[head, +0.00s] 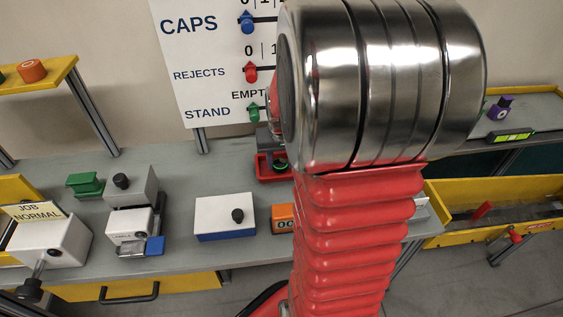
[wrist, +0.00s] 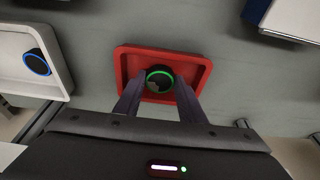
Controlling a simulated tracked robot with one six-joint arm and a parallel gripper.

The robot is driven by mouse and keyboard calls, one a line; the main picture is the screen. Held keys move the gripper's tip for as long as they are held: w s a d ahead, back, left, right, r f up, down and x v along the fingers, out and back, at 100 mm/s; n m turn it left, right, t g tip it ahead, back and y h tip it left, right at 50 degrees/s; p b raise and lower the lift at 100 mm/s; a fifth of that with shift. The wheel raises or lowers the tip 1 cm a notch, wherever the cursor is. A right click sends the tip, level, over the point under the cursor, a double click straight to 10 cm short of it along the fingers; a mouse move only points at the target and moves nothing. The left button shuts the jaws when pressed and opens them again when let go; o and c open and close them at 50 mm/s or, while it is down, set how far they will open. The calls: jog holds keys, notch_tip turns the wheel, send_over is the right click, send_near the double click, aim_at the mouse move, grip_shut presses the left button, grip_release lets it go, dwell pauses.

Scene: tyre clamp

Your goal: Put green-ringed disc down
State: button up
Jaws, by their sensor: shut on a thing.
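The green-ringed disc (wrist: 160,78) is a small dark disc with a bright green ring. In the wrist view it sits between the fingertips of my gripper (wrist: 158,88), which is shut on it. It is over or in a red square tray (wrist: 190,60); I cannot tell whether it touches the tray floor. In the head view the disc (head: 281,166) shows at the red tray (head: 264,170), partly hidden behind my arm. The gripper itself is mostly hidden there.
A pale tray (wrist: 62,62) with a blue-ringed disc (wrist: 37,62) lies left of the red tray. A white box with a blue base (head: 225,217) and an orange counter (head: 283,218) stand on the grey bench.

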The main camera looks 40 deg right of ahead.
jog(key=shift+f, duration=0.4)
jog(key=o, duration=1)
jog(key=shift+f, duration=0.1)
jog(key=v, duration=1.2)
jog(key=shift+s+a, duration=0.1)
